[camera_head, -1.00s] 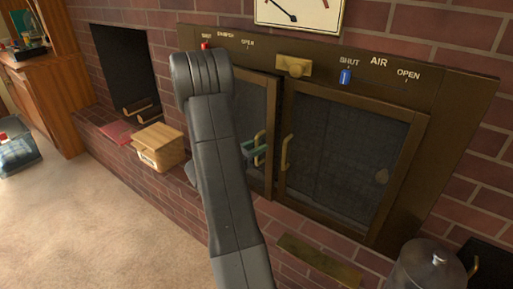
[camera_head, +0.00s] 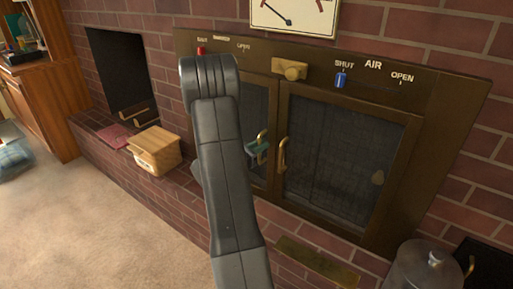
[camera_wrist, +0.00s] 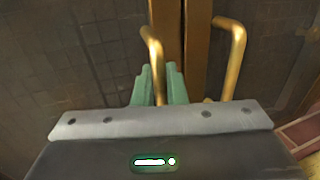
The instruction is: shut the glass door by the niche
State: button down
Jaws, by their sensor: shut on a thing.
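The glass door by the niche (camera_head: 254,108) is the left one of a pair in a dark bronze stove front. My arm hides much of it in the head view. It looks flush or nearly flush with the right door; I cannot tell whether it is fully shut. My gripper (camera_head: 258,150) has green fingers and is shut on this door's brass handle (camera_head: 264,135). In the wrist view the green fingers (camera_wrist: 158,86) close around the lower part of the left handle (camera_wrist: 151,38). The niche (camera_head: 118,68) is a dark opening at the left.
The right glass door (camera_head: 335,150) has its own brass handle (camera_head: 282,155) close beside my gripper. A wooden box (camera_head: 156,152) stands on the brick ledge. A metal pot (camera_head: 420,268) is at the lower right. Open carpet (camera_head: 110,220) lies at the lower left.

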jog(key=shift+w+r, duration=0.1)
jog(key=shift+w, duration=0.05)
jog(key=c, duration=1.6)
grip_release()
jog(key=shift+w+d, duration=0.1)
jog(key=shift+d, duration=0.1)
jog(key=shift+a, duration=0.1)
jog(key=p+v, duration=0.2)
jog(key=v, duration=1.1)
jog(key=shift+s+a+p, duration=0.2)
jog(key=shift+s+p, duration=0.05)
jog(key=shift+p, duration=0.05)
jog(key=b+x, duration=0.2)
jog(key=x, duration=1.1)
jog(key=shift+w+d+b, duration=0.2)
jog(key=shift+d+b, duration=0.05)
jog(key=shift+b, duration=0.05)
